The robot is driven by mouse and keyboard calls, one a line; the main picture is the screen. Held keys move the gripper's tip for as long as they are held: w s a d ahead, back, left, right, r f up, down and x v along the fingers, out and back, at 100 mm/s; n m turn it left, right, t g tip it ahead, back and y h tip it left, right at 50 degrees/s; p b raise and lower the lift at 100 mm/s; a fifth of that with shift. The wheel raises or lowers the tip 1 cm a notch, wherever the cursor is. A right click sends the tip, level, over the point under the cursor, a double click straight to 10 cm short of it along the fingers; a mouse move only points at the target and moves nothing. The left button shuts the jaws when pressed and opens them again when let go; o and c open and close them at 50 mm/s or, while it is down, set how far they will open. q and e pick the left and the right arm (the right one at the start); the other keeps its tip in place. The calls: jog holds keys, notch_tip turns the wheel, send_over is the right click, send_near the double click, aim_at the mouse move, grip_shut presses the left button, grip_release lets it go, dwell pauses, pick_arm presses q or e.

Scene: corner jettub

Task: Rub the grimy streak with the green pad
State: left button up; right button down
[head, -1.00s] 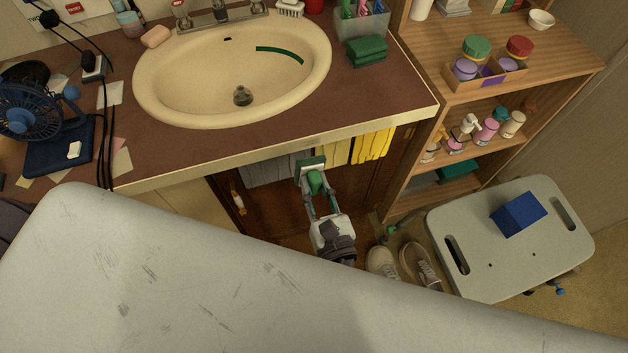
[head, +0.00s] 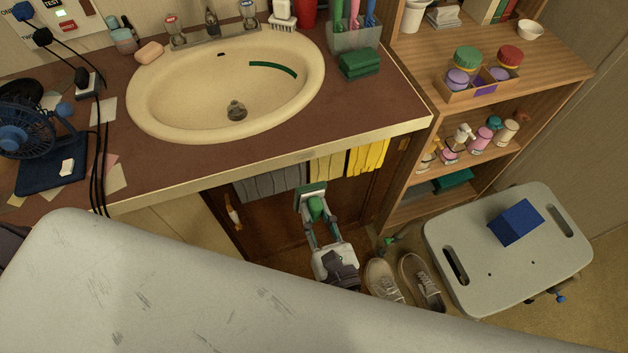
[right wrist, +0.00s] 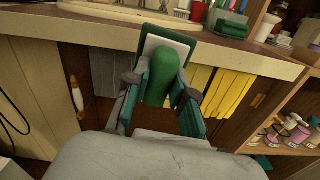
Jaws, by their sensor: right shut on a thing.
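The grimy streak (head: 273,67) is a dark green arc on the inner back right wall of the cream sink basin (head: 160,105). My right gripper (head: 315,208) is shut on the rounded green handle of the green pad (head: 311,188), a flat square with a pale face and green edge. The pad (right wrist: 167,46) shows upright beyond the handle in the right wrist view. My right gripper (right wrist: 162,85) holds it in front of the counter and below its front edge, well apart from the streak. My left gripper is not in view.
The counter's pale front edge (head: 270,157) lies between my right gripper and the basin. A folded green cloth or sponge (head: 360,64) and a brush cup stand right of the basin, a soap bar (head: 149,52) left. Grey and yellow towels hang below. A blue fan (head: 30,140) stands left.

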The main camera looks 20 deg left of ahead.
jog(key=shift+p+x, duration=0.45)
jog(key=shift+x, duration=2.95)
jog(key=shift+x, duration=1.15)
jog(key=shift+d, duration=0.1)
jog(key=shift+w+d, duration=0.5)
jog(key=shift+d, duration=0.3)
jog(key=shift+w+d, duration=0.5)
jog(key=shift+d, duration=0.3)
jog(key=shift+w, duration=0.15)
jog(key=shift+s+a+r, duration=0.1)
jog(key=shift+s+a, duration=0.5)
jog(key=shift+a, duration=0.3)
jog(key=shift+s+a, duration=0.55)
jog(key=shift+a, duration=0.35)
